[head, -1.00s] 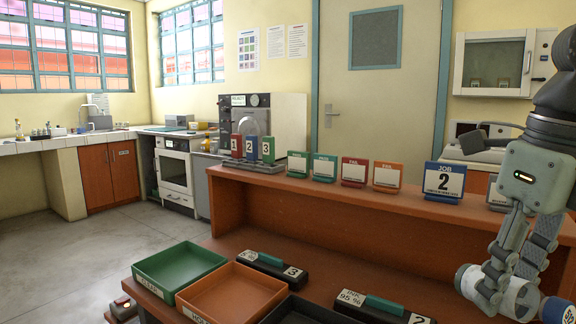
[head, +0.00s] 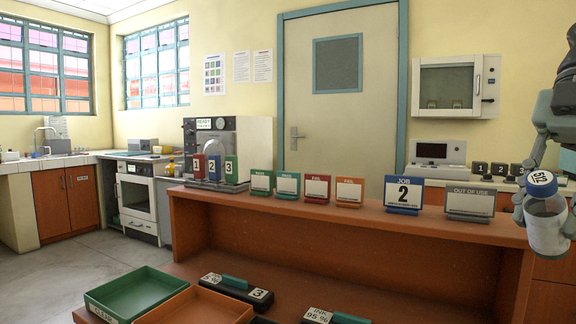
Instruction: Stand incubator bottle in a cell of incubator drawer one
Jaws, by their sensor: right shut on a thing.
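My right gripper (head: 545,206) is at the right edge in the head view, shut on a clear bottle (head: 546,234) with pale contents. The bottle is nearly upright, its blue cap (head: 541,183) on top with a white label that seems to read 512. It is held in the air, in front of the right end of the brown bench. I cannot make out incubator drawer one or its cells. My left gripper is not in view.
The brown bench shelf (head: 340,218) carries coloured cards, a blue JOB 2 sign (head: 404,194) and a grey OUT OF USE sign (head: 470,203). Below are a green tray (head: 135,293), an orange tray (head: 200,308) and black labelled blocks. Grey floor (head: 45,270) is free at left.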

